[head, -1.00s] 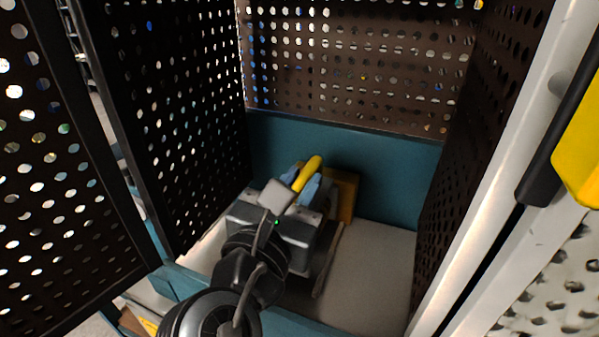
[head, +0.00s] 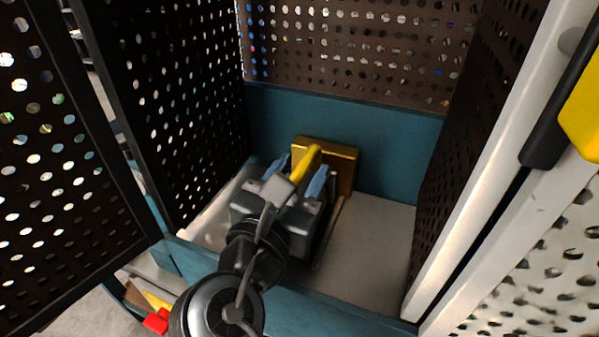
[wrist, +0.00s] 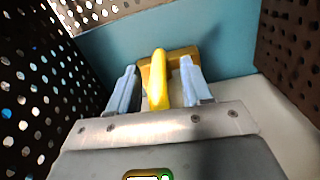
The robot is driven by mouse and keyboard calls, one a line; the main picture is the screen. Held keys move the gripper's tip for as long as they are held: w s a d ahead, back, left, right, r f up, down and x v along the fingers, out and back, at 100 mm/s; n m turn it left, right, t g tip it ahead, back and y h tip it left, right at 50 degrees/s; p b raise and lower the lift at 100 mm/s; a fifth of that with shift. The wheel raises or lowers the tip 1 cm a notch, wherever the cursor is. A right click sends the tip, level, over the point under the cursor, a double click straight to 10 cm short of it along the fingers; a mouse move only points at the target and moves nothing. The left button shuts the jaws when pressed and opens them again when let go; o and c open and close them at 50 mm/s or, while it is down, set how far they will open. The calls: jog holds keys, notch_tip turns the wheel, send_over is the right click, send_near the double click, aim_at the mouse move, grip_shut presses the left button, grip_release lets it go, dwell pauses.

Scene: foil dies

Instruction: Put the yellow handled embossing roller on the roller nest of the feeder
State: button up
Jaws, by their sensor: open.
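The roller's yellow handle (head: 308,160) lies between the two blue fingers of my open gripper (head: 303,163). In the wrist view the handle (wrist: 160,92) runs lengthwise between the fingers (wrist: 158,66), with a gap on each side. Its far end meets or overlaps a gold-coloured block (head: 342,158), which also shows in the wrist view (wrist: 182,53). This block may be the roller nest; I cannot tell for sure. The roller's drum is not clearly visible, and my gripper body hides much of the area in the head view.
Dark perforated panels (head: 165,100) stand close on the left and right, with another behind. A teal wall (head: 390,150) closes the back, and a teal rail (head: 320,312) crosses the front. The pale floor (head: 375,245) right of my gripper is clear.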

jog(key=shift+r, duration=0.1)
jog(key=v, duration=1.2)
